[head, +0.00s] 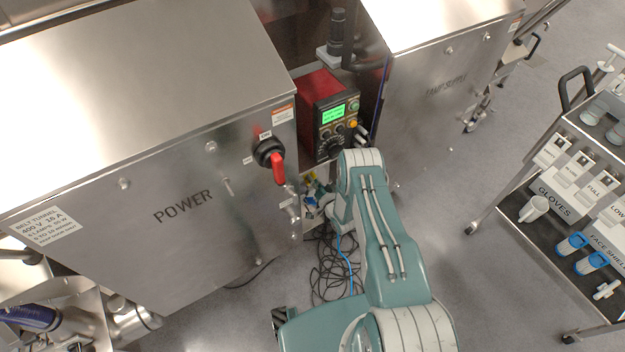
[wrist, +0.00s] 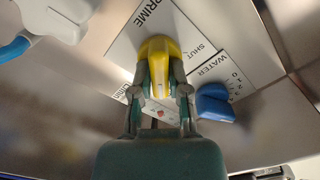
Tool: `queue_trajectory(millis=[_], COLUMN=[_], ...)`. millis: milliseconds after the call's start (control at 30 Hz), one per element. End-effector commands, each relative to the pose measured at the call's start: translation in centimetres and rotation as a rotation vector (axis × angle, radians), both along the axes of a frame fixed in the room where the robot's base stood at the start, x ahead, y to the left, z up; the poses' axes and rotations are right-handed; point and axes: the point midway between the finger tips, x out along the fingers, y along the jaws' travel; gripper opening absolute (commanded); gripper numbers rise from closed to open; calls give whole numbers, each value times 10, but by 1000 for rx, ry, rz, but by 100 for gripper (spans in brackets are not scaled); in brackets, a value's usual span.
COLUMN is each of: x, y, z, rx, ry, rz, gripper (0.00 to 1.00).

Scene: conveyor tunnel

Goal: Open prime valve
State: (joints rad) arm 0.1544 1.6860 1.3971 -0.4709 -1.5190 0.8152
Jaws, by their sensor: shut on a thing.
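The yellow prime valve handle (wrist: 160,50) is in the middle of the wrist view, in front of a white plate (wrist: 138,22) marked PRIME and SHUT. My gripper (wrist: 161,74) is shut on the handle, with one finger on each side of it. My fingers are mostly hidden behind my arm in that view.
A blue handle (wrist: 213,103) sits close by the WATER plate (wrist: 226,72). A white-and-blue part (wrist: 50,18) is at upper left. The POWER cabinet (head: 165,170) has a red switch (head: 278,167). Black cables (head: 330,268) lie on the floor. A supply cart (head: 560,215) stands at right.

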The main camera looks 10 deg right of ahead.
Motion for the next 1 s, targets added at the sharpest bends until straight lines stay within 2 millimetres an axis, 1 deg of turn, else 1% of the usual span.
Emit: queue_trajectory(millis=[467,500,533,567,900,1000], x=[2,2,2,2,0,-3], y=[-2,-2,-2,-2,-1,-2], z=[0,0,0,0,1,0], rx=[10,10,10,10,10,11], ry=[6,6,6,5,3,5], rz=[-6,-6,-6,-6,-3,-3], gripper=[0,35,48,56,56,56])
